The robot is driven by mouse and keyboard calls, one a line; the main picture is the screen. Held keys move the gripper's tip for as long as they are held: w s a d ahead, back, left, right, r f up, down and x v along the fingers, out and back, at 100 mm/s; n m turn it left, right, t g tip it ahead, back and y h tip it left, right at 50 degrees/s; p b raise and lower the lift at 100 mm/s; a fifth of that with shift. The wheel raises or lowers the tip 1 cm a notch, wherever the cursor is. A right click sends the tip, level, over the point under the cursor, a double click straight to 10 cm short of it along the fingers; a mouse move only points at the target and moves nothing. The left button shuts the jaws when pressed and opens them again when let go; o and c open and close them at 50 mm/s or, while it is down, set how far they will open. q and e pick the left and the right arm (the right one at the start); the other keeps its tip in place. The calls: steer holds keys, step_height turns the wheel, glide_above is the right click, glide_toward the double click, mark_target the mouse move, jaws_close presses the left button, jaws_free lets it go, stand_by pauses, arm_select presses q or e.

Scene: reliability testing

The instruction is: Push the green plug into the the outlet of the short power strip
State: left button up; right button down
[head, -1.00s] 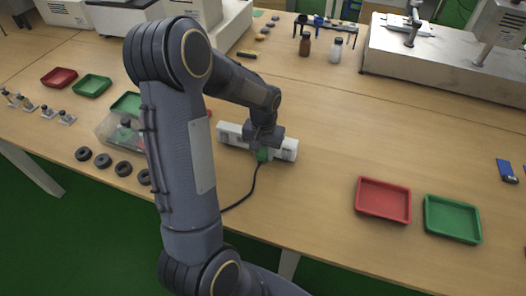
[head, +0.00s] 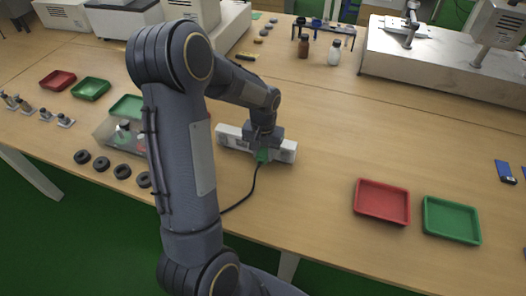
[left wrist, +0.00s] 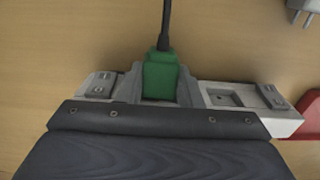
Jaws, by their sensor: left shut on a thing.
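The green plug (head: 263,155) with its black cord (head: 249,190) is at the white short power strip (head: 285,151) on the table. My left gripper (head: 262,146) is shut on the green plug, above the strip. In the left wrist view, the green plug (left wrist: 160,75) sits between the grey fingers (left wrist: 159,88), in line with the power strip (left wrist: 285,121). An outlet and a switch show on the strip to the right of the plug. The plug's prongs are hidden, so I cannot tell how deep it sits. My right gripper is not in view.
A red tray (head: 382,219) and a green tray (head: 452,237) lie to the right. A clear box (head: 120,147) and several black rings (head: 101,163) are to the left. Another plug (left wrist: 304,11) lies at the wrist view's corner.

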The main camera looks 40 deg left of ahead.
arm_select(q)
steer(key=shift+w+a, duration=0.15)
steer(key=shift+w, duration=0.3)
stand_by(0.6)
steer(key=o, duration=1.1)
steer(key=shift+o, duration=0.2)
steer(key=shift+r, duration=3.95)
steer(key=s+d+r+t+h, duration=0.1)
steer(key=s+d+r+t, duration=0.1)
steer(key=s, duration=0.4)
steer(key=s+d+r+m+t+h+p, duration=0.1)
steer(key=s+d+r, duration=0.3)
steer(key=s+d, duration=0.3)
steer(key=s+d+r+m+t+h+p, duration=0.1)
steer(key=s+d+r+t, duration=0.1)
steer(key=s, duration=0.5)
steer(key=d+r, duration=0.1)
steer(key=d, duration=0.1)
steer(key=shift+s+d+r+t+h, duration=0.2)
steer(key=shift+d+r+t+h, duration=0.1)
steer(key=shift+d+r+h, duration=0.1)
